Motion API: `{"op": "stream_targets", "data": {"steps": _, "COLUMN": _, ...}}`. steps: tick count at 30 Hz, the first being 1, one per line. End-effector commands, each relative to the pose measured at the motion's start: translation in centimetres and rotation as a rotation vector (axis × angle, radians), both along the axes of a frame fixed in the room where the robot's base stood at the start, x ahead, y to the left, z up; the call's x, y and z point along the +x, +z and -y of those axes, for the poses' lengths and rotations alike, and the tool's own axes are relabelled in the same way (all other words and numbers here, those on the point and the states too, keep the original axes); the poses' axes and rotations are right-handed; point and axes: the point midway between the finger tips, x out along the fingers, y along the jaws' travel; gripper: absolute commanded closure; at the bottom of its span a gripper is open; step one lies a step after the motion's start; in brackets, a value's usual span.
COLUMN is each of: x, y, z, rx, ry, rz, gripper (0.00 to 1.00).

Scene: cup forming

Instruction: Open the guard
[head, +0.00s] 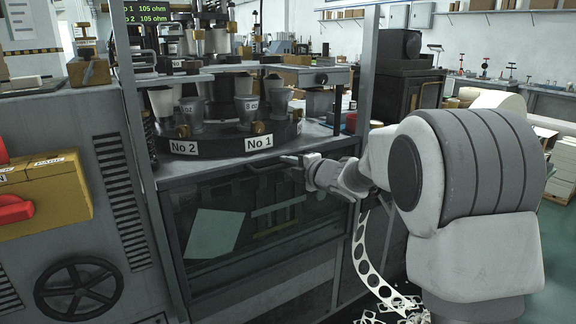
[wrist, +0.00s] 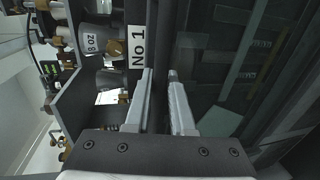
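The guard (head: 270,215) is a dark see-through panel in a grey frame on the front of the forming machine, below the round turret. It is lowered, and the turret above it is uncovered at the front. A dark handle bar (head: 262,167) runs along its top edge. My gripper (head: 288,160) is at the right part of this top edge, with its fingers pointing left along the front. In the wrist view my gripper (wrist: 160,78) shows two pale fingers apart, with a dark gap between them. I cannot tell whether the bar lies between the fingers.
The turret (head: 225,140) carries labels No 1 and No 2 and several grey cups. A grey upright post (head: 367,70) stands just behind my wrist. A handwheel (head: 80,288) and a yellow box (head: 45,188) are at left. A punched strip (head: 365,265) hangs below my arm.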

Motion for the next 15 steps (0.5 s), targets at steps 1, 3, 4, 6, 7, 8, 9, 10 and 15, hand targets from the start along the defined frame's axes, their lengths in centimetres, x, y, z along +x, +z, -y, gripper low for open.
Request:
{"op": "stream_targets", "data": {"steps": 1, "x": -0.01, "y": -0.06, "z": 0.01, "rx": -0.001, "ry": 0.0, "rz": -0.001, "gripper": 0.68}}
{"op": "stream_targets", "data": {"steps": 3, "x": 0.0, "y": -0.03, "z": 0.01, "rx": -0.001, "ry": 0.0, "rz": -0.001, "gripper": 0.55}}
{"op": "stream_targets", "data": {"steps": 4, "x": 0.0, "y": -0.02, "z": 0.01, "rx": 0.0, "ry": 0.0, "rz": 0.0, "gripper": 0.5}}
{"op": "stream_targets", "data": {"steps": 6, "x": 0.01, "y": 0.01, "z": 0.01, "rx": 0.0, "ry": 0.0, "rz": 0.0, "gripper": 0.5}}
{"op": "stream_targets", "data": {"steps": 7, "x": 0.01, "y": 0.02, "z": 0.01, "rx": 0.0, "ry": 0.0, "rz": 0.0, "gripper": 0.5}}
{"op": "stream_targets", "data": {"steps": 8, "x": 0.01, "y": 0.03, "z": 0.0, "rx": 0.001, "ry": 0.0, "rz": 0.001, "gripper": 0.5}}
{"op": "stream_targets", "data": {"steps": 9, "x": 0.01, "y": 0.04, "z": 0.0, "rx": 0.001, "ry": 0.0, "rz": 0.001, "gripper": 0.5}}
{"op": "stream_targets", "data": {"steps": 10, "x": 0.01, "y": 0.05, "z": 0.0, "rx": 0.001, "ry": 0.0, "rz": 0.001, "gripper": 0.5}}
{"op": "stream_targets", "data": {"steps": 15, "x": -0.29, "y": 0.22, "z": 0.23, "rx": 0.0, "ry": -0.001, "rz": 0.001, "gripper": 0.5}}
